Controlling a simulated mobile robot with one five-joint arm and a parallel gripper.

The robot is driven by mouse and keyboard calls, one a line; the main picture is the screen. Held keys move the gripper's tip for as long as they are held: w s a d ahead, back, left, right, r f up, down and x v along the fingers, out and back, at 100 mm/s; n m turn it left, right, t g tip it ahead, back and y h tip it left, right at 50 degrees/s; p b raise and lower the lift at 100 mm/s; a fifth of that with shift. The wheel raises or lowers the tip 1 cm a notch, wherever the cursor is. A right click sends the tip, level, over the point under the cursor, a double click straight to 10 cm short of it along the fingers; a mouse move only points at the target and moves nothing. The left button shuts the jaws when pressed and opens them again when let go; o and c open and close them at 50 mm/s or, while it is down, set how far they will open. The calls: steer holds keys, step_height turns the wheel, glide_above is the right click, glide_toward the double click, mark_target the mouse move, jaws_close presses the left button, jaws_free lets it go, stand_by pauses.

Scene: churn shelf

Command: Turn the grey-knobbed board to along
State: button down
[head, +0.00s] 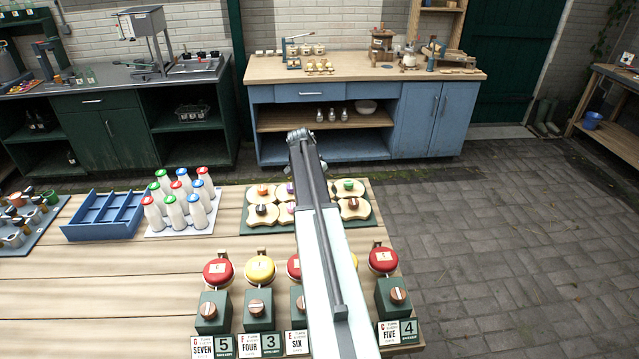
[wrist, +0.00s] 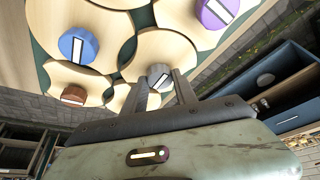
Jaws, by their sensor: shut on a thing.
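The grey knob (wrist: 160,77) is in the middle of the wrist view, on its pale wooden board (wrist: 150,50) with rounded edges. The knob has a white line that looks slanted in this view. My gripper (wrist: 161,84) has its two fingers on either side of the grey knob and is shut on it. In the head view my arm lies across the green base plate (head: 250,228) that carries the knobbed boards. The grey-knobbed board and the gripper tips cannot be made out there.
Neighbouring boards crowd close, with a blue knob (wrist: 79,44), a purple knob (wrist: 216,12) and a brown knob (wrist: 73,95). Capped white bottles (head: 175,208) and a blue crate (head: 102,235) stand to the left.

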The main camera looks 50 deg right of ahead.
steer(key=c, duration=1)
jaws_free()
steer(key=shift+s, duration=0.1)
steer(key=p+v, duration=0.7)
steer(key=shift+r, duration=0.35)
steer(key=shift+a, duration=0.1)
